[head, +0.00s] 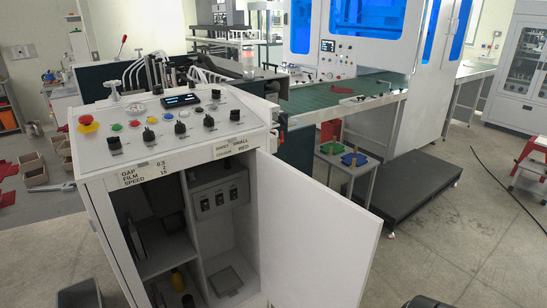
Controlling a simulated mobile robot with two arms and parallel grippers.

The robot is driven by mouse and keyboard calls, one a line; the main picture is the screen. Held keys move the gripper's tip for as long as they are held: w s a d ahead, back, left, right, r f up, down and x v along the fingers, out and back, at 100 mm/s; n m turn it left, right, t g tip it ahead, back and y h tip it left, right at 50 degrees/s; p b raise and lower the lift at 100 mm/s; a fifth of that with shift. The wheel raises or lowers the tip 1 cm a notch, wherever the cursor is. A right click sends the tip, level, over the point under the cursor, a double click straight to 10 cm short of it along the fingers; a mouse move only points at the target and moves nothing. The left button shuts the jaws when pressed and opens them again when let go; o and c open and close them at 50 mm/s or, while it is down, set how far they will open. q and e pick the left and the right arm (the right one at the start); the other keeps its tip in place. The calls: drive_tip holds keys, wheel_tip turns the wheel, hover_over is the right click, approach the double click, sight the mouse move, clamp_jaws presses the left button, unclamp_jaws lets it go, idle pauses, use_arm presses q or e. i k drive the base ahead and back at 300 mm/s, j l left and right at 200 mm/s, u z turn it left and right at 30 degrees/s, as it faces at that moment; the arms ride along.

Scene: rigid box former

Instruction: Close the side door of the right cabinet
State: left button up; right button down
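The white cabinet (180,150) stands in the left half of the head view, with a sloped control panel on top. Its white side door (312,235) stands wide open, swung out to the right from the cabinet's right edge. The open front shows shelves, a grey box with switches (218,200) and yellow items inside. The door's lower edge runs out of the picture at the bottom. No gripper fingers are visible. Dark shapes at the bottom edge, at left and right, may be parts of my arms; I cannot tell.
A green conveyor (335,95) and a large white machine with blue windows stand behind. A small table (347,165) with blue and green pieces and a dark platform (400,195) lie beyond the door.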

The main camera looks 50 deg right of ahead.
sight(318, 246)
drive_tip(key=k+l, duration=0.15)
drive_tip(key=l, duration=0.25)
drive_tip(key=k+l, duration=0.1)
drive_tip(key=l, duration=0.3)
drive_tip(key=k+l, duration=0.15)
drive_tip(key=l, duration=0.25)
drive_tip(key=k+l, duration=0.1)
drive_tip(key=l, duration=0.3)
drive_tip(key=k+l+u, duration=0.1)
drive_tip(key=l, duration=0.3)
drive_tip(key=k+l, duration=0.2)
drive_tip(key=l, duration=0.2)
drive_tip(key=k+l, duration=0.1)
drive_tip(key=l, duration=0.3)
drive_tip(key=k+l, duration=0.15)
drive_tip(key=l, duration=0.2)
